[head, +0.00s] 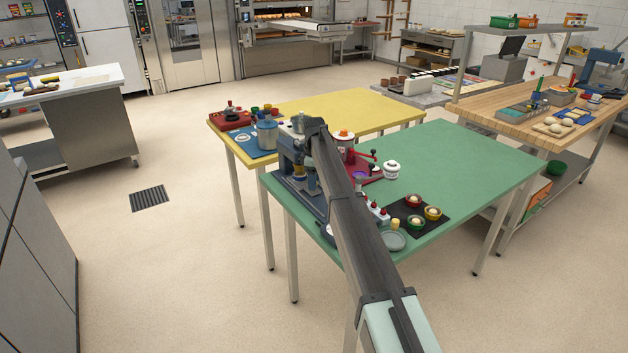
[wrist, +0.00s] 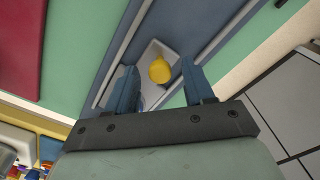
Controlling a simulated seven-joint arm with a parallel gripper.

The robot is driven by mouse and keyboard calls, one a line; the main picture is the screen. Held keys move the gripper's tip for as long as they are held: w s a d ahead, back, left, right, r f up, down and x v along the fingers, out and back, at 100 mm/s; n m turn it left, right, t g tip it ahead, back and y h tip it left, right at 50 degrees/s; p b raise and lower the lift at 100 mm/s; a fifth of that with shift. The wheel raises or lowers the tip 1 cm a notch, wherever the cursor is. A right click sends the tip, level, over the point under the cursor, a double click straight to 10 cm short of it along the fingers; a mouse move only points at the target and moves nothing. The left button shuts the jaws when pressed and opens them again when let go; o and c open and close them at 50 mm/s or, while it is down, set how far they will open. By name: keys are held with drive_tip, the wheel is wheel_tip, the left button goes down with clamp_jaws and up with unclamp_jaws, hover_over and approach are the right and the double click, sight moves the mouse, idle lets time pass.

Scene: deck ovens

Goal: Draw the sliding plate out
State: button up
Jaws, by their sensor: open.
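In the wrist view, a light grey plate (wrist: 150,94) with a round yellow knob (wrist: 160,70) lies in a dark blue-grey base with pale rails (wrist: 190,28); it looks like the sliding plate. My gripper (wrist: 157,66) is open, its two blue fingers on either side of the knob. A gap shows between the knob and each finger; I cannot tell the height difference.
A red mat (wrist: 20,45) lies beyond the base. A yellow table (head: 350,105) adjoins behind. Open floor (head: 190,240) lies left of the green table.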

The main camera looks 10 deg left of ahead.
clamp_jaws()
idle(0.5)
